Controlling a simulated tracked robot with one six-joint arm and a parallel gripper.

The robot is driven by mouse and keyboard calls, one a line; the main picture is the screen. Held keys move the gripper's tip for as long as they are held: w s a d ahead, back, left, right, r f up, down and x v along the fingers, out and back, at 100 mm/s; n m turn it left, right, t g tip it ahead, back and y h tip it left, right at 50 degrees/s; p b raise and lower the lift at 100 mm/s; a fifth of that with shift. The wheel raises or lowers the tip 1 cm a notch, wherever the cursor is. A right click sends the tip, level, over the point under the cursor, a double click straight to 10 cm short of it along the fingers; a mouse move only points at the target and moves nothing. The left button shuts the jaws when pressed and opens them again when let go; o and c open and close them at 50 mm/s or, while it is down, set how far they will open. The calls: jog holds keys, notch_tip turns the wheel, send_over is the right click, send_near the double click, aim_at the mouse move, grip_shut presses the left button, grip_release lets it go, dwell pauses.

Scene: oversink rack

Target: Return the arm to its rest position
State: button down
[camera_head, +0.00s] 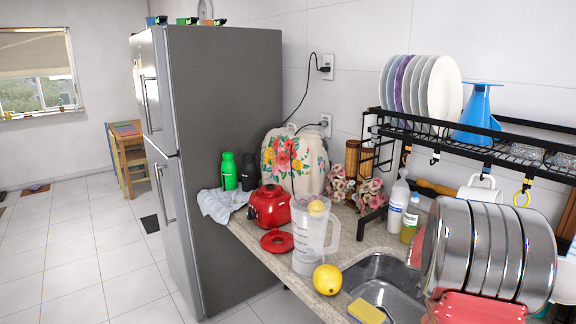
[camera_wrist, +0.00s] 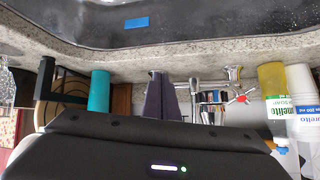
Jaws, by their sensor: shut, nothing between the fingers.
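My gripper shows in the wrist view, where its wide black body with a small white light and a green dot fills the bottom. Its two dark grey fingers (camera_wrist: 158,92) stand up from the middle of that body, close together and shut, with nothing seen between them. My gripper and arm do not show in the head view, so the arm's full pose is hidden.
The head view shows a sink (camera_head: 385,280), a yellow sponge (camera_head: 366,311), a lemon (camera_head: 327,279), a clear jug (camera_head: 311,240), metal pans (camera_head: 485,247) and an overhead rack (camera_head: 480,146) with plates. Bottles (camera_wrist: 272,88) stand right of my fingers. Open floor (camera_head: 75,250) lies left.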

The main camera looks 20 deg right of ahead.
jog(key=w+a+r+n+t+y, duration=0.2)
jog(key=w+a+r+n+t, duration=0.3)
jog(key=a, duration=0.4)
jog(key=w+a+r+n+t+y, duration=0.1)
jog(key=w+a+r+n+t, duration=0.25)
jog(key=w+a, duration=0.4)
jog(key=a+r+n+t+y, duration=0.1)
jog(key=a+r+n+y, duration=0.15)
jog(key=a, duration=0.75)
jog(key=a+r+n+y, duration=0.2)
jog(key=a+r+y, duration=0.15)
jog(key=a, duration=0.65)
jog(key=s+a+n+g+y, duration=0.2)
jog(key=s+a+n, duration=0.2)
jog(key=s+a, duration=1)
jog(key=s+a+f+g, duration=0.1)
jog(key=s+a, duration=0.1)
jog(key=s, duration=0.3)
jog(key=s+a+f+n+g, duration=0.1)
jog(key=s+a+f+g, duration=0.1)
jog(key=s, duration=0.4)
jog(key=shift+h, duration=0.3)
jog(key=shift+s, duration=0.1)
